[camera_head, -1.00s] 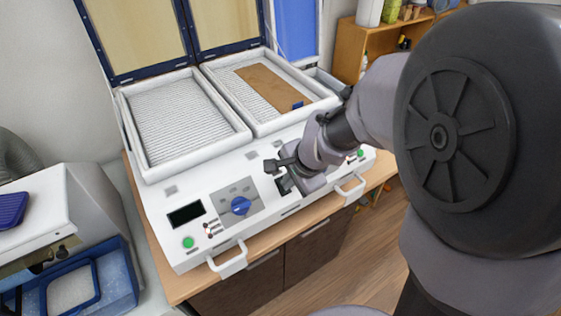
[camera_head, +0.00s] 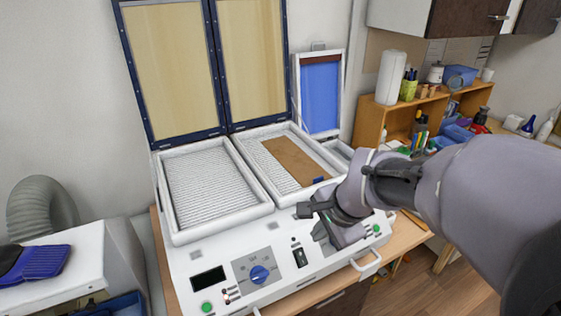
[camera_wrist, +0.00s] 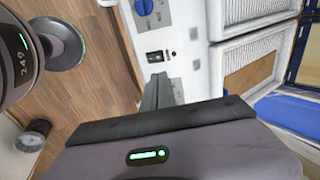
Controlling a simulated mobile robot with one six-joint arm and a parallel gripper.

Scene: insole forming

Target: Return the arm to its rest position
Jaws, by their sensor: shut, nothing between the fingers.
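My gripper (camera_head: 318,222) is in front of the right half of the white forming machine (camera_head: 235,262), over its control panel. It is shut with nothing held. In the wrist view the shut fingers (camera_wrist: 158,92) point toward the panel, beside a black switch (camera_wrist: 155,56). My arm reaches in from the right side of the head view. I cannot tell how far above the panel the fingers are.
The machine's two lids (camera_head: 172,65) stand open behind its ribbed beds. A brown sheet (camera_head: 293,160) lies on the right bed. A small blue-panelled lid (camera_head: 320,95) is open behind. A wooden shelf (camera_head: 370,125) with bottles stands at the right.

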